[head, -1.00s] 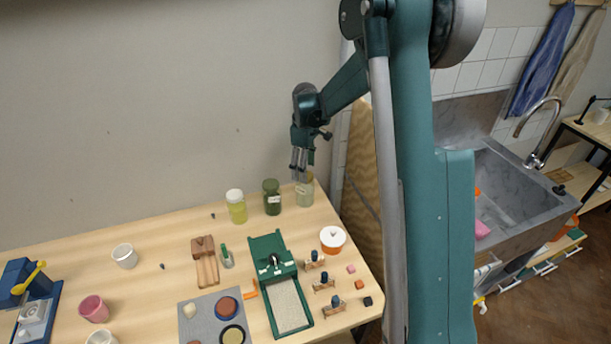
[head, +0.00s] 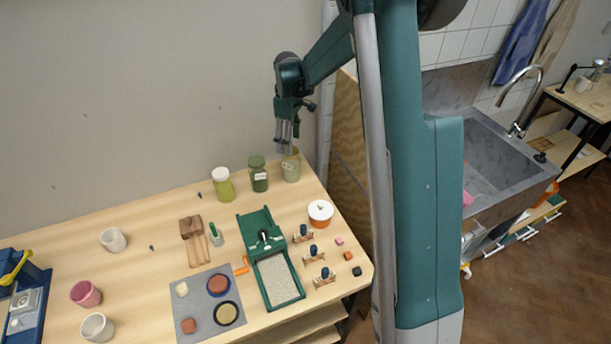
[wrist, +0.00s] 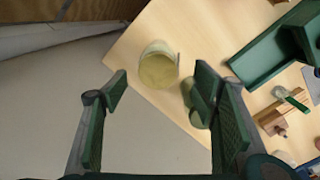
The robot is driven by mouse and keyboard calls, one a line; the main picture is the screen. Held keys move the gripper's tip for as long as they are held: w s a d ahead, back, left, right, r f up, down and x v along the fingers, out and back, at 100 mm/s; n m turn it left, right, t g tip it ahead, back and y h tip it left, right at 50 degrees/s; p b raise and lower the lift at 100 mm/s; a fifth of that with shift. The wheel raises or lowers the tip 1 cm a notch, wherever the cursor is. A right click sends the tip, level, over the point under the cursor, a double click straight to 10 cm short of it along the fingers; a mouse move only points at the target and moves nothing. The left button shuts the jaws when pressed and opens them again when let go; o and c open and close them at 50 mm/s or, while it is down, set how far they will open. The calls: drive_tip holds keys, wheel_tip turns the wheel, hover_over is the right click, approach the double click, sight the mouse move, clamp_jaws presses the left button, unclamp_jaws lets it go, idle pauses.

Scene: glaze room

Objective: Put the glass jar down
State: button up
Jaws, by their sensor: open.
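The glass jar (head: 291,168) is pale yellow-green and stands upright on the table at the back right corner. In the wrist view the jar (wrist: 158,68) shows from above, near the table edge, in the gap between my fingertips. In the wrist view the two fingers of my gripper (wrist: 161,83) are spread wide, with nothing gripped. How far the tips are above the rim is hard to tell.
A dark green jar (head: 258,177) stands close left of the glass jar, and a yellow jar with a white lid (head: 223,187) left of that. A green press (head: 262,238) and a white-lidded orange pot (head: 320,212) are in front. The wall is close behind.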

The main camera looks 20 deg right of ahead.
drive_tip(key=s+a+r+m+t, duration=0.2)
drive_tip(key=s+a+r, duration=0.1)
drive_tip(key=s+r, duration=0.65)
drive_tip(key=s+a+r+m+t, duration=0.1)
drive_tip(key=s+a+r+m, duration=0.15)
drive_tip(key=s+r, duration=0.7)
drive_tip(key=s+a+f+m+t, duration=0.1)
drive_tip(key=s+a+m+t, duration=0.1)
drive_tip(key=s, duration=0.9)
drive_tip(key=s+a+f+m+t, duration=0.1)
drive_tip(key=s+a+m+t, duration=0.1)
drive_tip(key=s, duration=0.9)
drive_tip(key=shift+s+a, duration=0.2)
drive_tip(key=shift+s, duration=0.15)
